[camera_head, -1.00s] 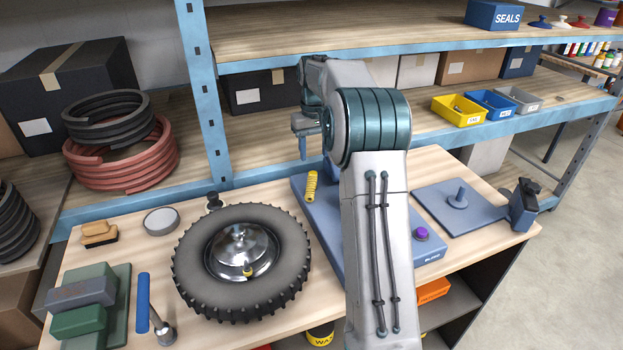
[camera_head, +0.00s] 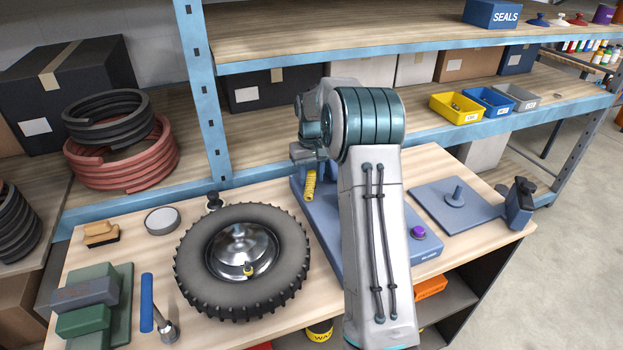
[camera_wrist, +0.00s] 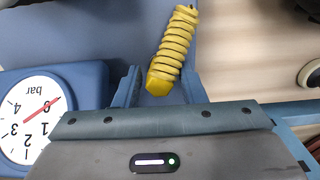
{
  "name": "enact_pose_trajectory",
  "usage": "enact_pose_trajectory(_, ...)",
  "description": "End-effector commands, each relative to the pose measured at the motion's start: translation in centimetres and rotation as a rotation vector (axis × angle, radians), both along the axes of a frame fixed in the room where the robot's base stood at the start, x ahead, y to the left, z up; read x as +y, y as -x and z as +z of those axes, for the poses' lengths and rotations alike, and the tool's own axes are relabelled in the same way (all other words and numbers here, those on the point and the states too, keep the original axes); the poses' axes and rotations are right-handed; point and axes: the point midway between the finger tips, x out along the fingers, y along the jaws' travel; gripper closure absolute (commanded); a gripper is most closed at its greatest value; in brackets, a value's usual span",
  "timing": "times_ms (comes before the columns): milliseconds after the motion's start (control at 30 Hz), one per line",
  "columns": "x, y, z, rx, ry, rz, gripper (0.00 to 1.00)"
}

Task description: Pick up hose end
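In the wrist view the yellow coil (camera_wrist: 176,45) runs down to a hexagonal yellow tip. My gripper (camera_wrist: 160,88) is open, with one blue finger on each side of that tip. Gaps show between the tip and both fingers, so it is not gripped. Whether the fingers are level with the tip in height is hard to tell.
A pressure gauge (camera_wrist: 30,115) is close to the left finger in the wrist view. A tyre (camera_head: 243,295) lies left of the plate on the bench (camera_head: 150,262). A shelf upright (camera_head: 203,95) and yellow bin (camera_head: 456,108) stand behind.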

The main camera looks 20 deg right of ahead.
Motion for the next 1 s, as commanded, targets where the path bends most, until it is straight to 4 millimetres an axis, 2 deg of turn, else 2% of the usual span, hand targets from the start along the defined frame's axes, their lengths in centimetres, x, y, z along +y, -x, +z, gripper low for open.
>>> enact_pose_trajectory(33,0.0,0.0,0.0,0.000,0.000,0.000,0.78)
enact_pose_trajectory(100,0.0,0.0,0.0,0.000,0.000,0.000,0.98)
enact_pose_trajectory(133,0.0,0.0,0.0,0.000,0.000,0.000,1.00)
enact_pose_trajectory(567,0.0,0.0,0.7,-0.001,0.000,0.000,1.00)
enact_pose_trajectory(667,0.0,-0.1,1.7,-0.003,0.000,0.000,1.00)
enact_pose_trajectory(800,0.0,-0.1,4.0,-0.006,0.001,0.000,1.00)
enact_pose_trajectory(1000,-3.9,2.4,6.5,-0.003,0.002,-0.006,1.00)
